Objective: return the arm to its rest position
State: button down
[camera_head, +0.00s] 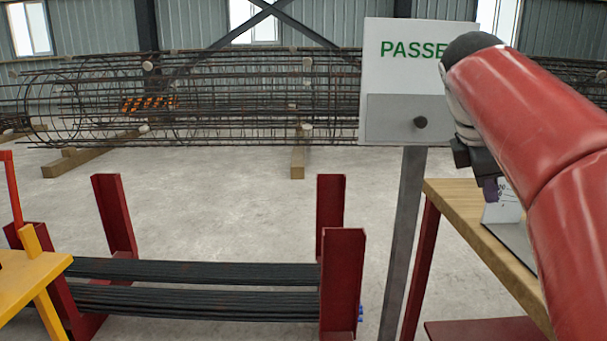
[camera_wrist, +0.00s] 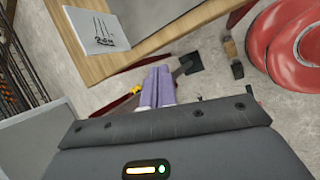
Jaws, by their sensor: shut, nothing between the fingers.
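My gripper (camera_head: 490,188) shows at the right of the head view, below the end of my raised red arm. It hangs beside the sign board, near the wooden table's edge. In the wrist view its two lilac fingers (camera_wrist: 157,88) are together with nothing between them. My arm's red links fill the right side of the head view and hide part of the table and sign.
A white sign (camera_head: 402,80) on a grey post (camera_head: 402,240) stands close left of my arm. A wooden table (camera_head: 460,208) holds a white card (camera_head: 503,205). Red rack posts (camera_head: 342,280) hold dark bars (camera_head: 195,270). A rebar cage (camera_head: 230,100) lies behind open floor.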

jog(key=s+a+f+m+t+y, duration=0.1)
jog(key=s+a+f+m, duration=0.3)
jog(key=f, duration=0.4)
jog(key=s+a+f+m+y, duration=0.2)
jog(key=s+a+f+m, duration=0.3)
jog(key=s+f, duration=0.2)
jog(key=s+a+f+m+t+y, duration=0.1)
jog(key=s+a+f+m, duration=0.3)
jog(key=f, duration=0.5)
jog(key=shift+s+a+f+m+t+y, duration=0.3)
jog(key=shift+s+m+y, duration=0.3)
jog(key=shift+s+m, duration=0.25)
